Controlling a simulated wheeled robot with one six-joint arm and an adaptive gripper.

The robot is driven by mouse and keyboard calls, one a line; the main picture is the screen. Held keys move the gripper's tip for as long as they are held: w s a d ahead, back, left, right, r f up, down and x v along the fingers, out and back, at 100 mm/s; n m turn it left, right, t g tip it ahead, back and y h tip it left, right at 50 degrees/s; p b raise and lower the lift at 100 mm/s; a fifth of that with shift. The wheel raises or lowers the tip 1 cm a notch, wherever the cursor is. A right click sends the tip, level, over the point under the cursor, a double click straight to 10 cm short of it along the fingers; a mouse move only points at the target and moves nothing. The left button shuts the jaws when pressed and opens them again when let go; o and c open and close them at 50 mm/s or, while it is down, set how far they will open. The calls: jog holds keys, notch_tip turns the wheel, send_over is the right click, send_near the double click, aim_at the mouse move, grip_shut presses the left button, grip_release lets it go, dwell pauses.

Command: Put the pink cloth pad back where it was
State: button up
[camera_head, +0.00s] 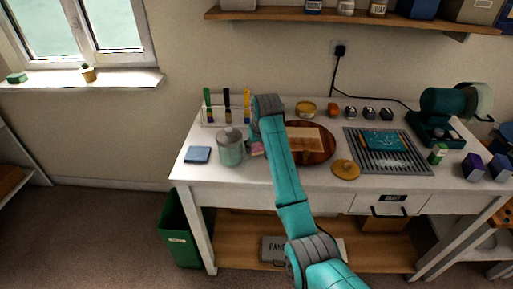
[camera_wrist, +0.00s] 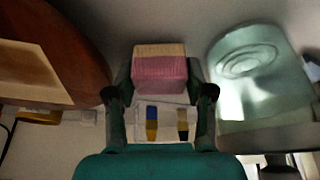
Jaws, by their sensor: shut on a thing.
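The pink cloth pad (camera_wrist: 160,78) sits between the two fingers of my gripper (camera_wrist: 160,88), which is shut on it. The pad has a pale band along one edge. In the head view a small part of the pad (camera_head: 257,149) shows between the glass jar and my arm; my arm hides most of the gripper there. I cannot tell whether the pad touches the white table (camera_head: 215,177) or is a little above it.
A lidded glass jar (camera_head: 230,150) stands close to the left of the pad. A round brown board (camera_head: 322,150) lies to the right, and a blue pad (camera_head: 197,155) at left. A rack with brushes (camera_head: 227,115) stands behind. The front left table is clear.

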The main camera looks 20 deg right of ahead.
jog(key=shift+f, duration=0.45)
jog(key=shift+f, duration=0.1)
jog(key=o, duration=0.7)
jog(key=shift+o, duration=0.2)
jog(key=v, duration=1.2)
